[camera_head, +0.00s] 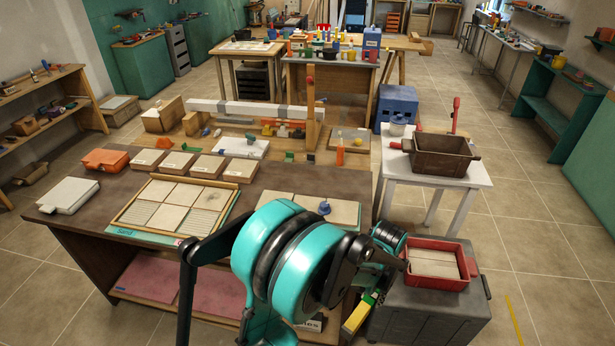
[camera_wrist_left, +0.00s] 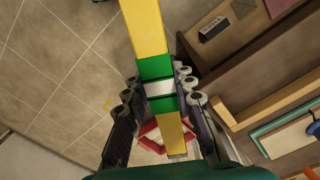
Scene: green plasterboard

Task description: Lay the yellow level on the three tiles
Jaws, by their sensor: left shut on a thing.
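The yellow level (camera_head: 355,317) hangs tilted in my left gripper (camera_head: 376,285), low beside the bench's right front corner. In the left wrist view the level (camera_wrist_left: 145,28) runs lengthwise between the two fingers (camera_wrist_left: 160,95), which are shut on its green and white middle. My teal arm hides part of the bench and gripper in the head view. Pale square tiles (camera_head: 175,193) lie in a wooden frame (camera_head: 126,210) on the bench, with ridged patches in its lower row. More pale tiles (camera_head: 276,203) lie right of it. My right gripper is not in view.
A red tray (camera_head: 435,285) with pale tiles stands on a grey box (camera_head: 425,318) close right of the level. A blue-knobbed tool (camera_head: 324,208) sits on the right-hand tiles. Several small tile boxes (camera_head: 208,166) line the back of the brown bench (camera_head: 75,212).

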